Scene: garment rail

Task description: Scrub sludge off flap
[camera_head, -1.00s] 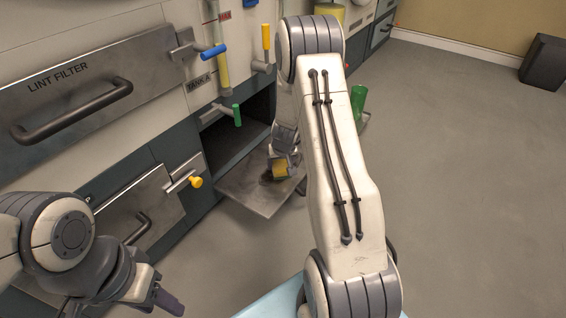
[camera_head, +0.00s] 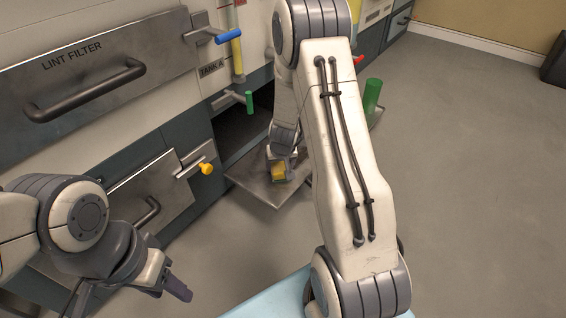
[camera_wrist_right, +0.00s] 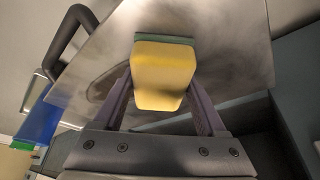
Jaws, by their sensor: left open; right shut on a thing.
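The flap (camera_head: 250,186) is a grey metal plate folded out below a dark opening in the machine. It also fills much of the right wrist view (camera_wrist_right: 235,45), where a dark smear (camera_wrist_right: 102,86) shows left of the sponge. My right gripper (camera_head: 280,160) is shut on a yellow sponge (camera_wrist_right: 162,72) with a green layer on its far side. The sponge (camera_head: 278,172) is at the flap's surface; firm contact is hard to tell. My left gripper (camera_head: 178,288) is open and empty at the lower left, away from the flap.
The machine front has a lint filter panel (camera_head: 100,85) with a dark handle, and blue (camera_head: 229,36), green (camera_head: 249,102) and yellow (camera_head: 206,168) levers. A green cylinder (camera_head: 372,98) stands beyond my right arm. Grey floor (camera_head: 470,190) at the right is clear.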

